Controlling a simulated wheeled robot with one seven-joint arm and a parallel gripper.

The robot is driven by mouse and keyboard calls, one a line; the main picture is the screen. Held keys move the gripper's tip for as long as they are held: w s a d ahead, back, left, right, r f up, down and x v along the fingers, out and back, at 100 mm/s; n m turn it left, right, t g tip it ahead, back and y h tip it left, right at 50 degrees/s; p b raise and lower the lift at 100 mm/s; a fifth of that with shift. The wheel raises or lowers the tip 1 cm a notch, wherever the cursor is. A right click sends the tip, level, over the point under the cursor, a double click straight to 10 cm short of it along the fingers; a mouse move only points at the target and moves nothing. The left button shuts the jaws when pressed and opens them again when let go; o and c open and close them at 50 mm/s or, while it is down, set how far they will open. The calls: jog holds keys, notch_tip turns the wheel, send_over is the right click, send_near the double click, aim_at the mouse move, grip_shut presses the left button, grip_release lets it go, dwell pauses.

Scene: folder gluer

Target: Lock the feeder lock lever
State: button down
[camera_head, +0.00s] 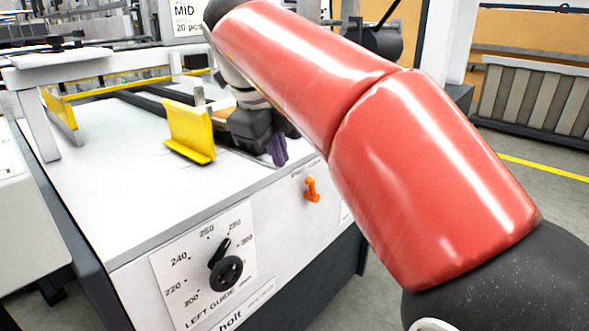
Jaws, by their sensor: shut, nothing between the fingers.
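A small orange lever (311,190) sits on the front panel of the white machine, under a small label too small to read. It looks roughly upright, with its lower end wider. My gripper (278,153) has a dark body and purple fingers. The fingers point down near the machine's top front edge, up and to the left of the orange lever in the picture. They look shut and empty, apart from the lever. My red arm crosses the right half of the view and hides what lies behind it.
A black dial knob (226,272) marked LEFT GUIDE is on the same front panel, left of the lever. A yellow guide plate (190,132) stands on the white machine top (110,170), left of my gripper. The panel around the lever looks clear.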

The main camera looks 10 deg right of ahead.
jog(key=b, duration=0.2)
send_near(310, 189)
notch_tip(310, 189, down, 5)
jog(key=s+a, duration=0.2)
jog(key=shift+w+d+p, duration=0.45)
jog(key=shift+w+d, duration=0.2)
jog(key=shift+w, duration=0.05)
jog(key=shift+w+d, duration=0.5)
jog(key=shift+w, duration=0.05)
jog(key=shift+s, duration=0.15)
